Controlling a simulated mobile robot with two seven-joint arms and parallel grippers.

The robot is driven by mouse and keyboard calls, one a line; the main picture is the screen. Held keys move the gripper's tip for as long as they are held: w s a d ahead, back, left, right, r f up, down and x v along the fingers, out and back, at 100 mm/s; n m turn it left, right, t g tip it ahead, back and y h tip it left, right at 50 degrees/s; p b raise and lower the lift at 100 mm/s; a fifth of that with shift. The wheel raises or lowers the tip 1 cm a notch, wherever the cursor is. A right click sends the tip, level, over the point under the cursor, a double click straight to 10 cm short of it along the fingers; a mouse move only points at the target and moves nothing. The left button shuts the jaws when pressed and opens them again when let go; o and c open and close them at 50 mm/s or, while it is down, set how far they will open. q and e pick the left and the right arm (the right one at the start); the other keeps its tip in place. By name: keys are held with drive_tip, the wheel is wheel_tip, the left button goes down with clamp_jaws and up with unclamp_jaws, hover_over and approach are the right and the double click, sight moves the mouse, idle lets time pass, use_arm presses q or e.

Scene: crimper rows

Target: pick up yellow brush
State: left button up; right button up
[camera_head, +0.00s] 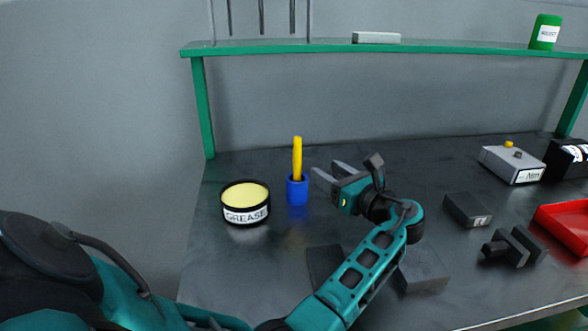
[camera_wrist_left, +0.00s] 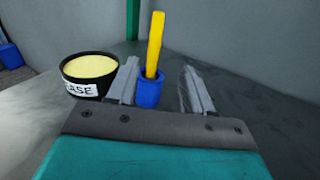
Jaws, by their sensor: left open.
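The yellow brush (camera_head: 297,158) stands nearly upright in a small blue cup (camera_head: 297,190) on the dark bench, with its lower end hidden inside the cup. My left gripper (camera_head: 325,172) is open and empty, just to the right of the brush, its fingers pointing toward it. In the left wrist view the brush (camera_wrist_left: 155,45) and the blue cup (camera_wrist_left: 149,91) show beyond and between the two fingers (camera_wrist_left: 160,88), nearer the left finger. No contact with the brush shows. My right gripper is not in view.
A grease tin (camera_head: 246,203) stands close left of the cup. A green shelf (camera_head: 400,48) spans the back. Dark blocks (camera_head: 468,209), a grey box (camera_head: 512,163) and a red tray (camera_head: 566,222) lie to the right. Bench behind the cup is clear.

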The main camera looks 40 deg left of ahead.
sight(300, 158)
use_arm(q)
drive_tip(key=x, duration=0.7)
drive_tip(key=s+x, duration=0.1)
drive_tip(key=x, duration=0.3)
drive_tip(key=shift+a+f, duration=0.15)
drive_tip(key=shift+f, duration=0.1)
clamp_jaws()
